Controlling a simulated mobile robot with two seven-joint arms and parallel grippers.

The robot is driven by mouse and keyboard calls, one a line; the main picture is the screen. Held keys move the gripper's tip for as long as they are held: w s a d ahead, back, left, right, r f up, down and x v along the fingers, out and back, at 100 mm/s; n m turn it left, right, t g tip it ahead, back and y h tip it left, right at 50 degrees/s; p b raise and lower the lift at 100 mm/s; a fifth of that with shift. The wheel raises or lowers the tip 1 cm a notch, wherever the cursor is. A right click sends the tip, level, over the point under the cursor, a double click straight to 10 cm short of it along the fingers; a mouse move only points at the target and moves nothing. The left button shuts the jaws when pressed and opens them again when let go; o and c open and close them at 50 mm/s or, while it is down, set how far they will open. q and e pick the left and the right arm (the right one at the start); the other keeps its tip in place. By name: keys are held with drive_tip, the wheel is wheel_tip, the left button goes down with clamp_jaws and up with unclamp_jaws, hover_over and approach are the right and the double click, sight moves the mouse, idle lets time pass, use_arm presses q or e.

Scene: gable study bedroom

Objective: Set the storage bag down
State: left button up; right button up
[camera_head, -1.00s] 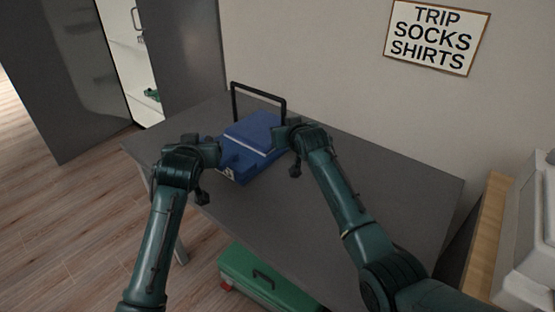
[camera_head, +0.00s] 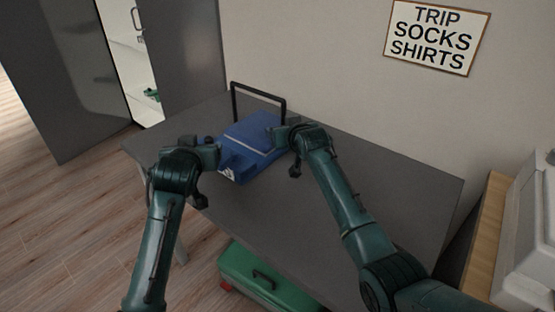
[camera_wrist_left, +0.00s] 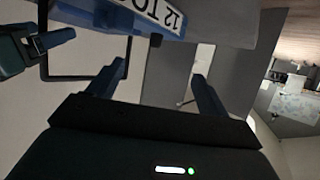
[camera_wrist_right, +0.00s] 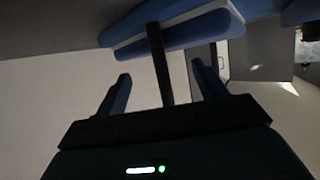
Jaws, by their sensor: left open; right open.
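The blue storage bag (camera_head: 252,142) lies on the grey table (camera_head: 330,215), near its far left part. A white label shows on its front in the left wrist view (camera_wrist_left: 160,12). My left gripper (camera_head: 216,152) is open beside the bag's left side; I cannot tell whether it touches. My right gripper (camera_head: 280,136) is open close to the bag's right side. The right wrist view shows its spread fingers (camera_wrist_right: 160,85), with a dark bar passing between them in the picture and the blue bag (camera_wrist_right: 190,32) beyond.
A green case (camera_head: 262,278) is below the table's front edge. The table's right part is bare. A wooden unit (camera_head: 488,235) stands at the right, and an open cupboard is at the left.

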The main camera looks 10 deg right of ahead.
wheel_tip(320, 180, up, 10)
idle(0.6)
idle(0.4)
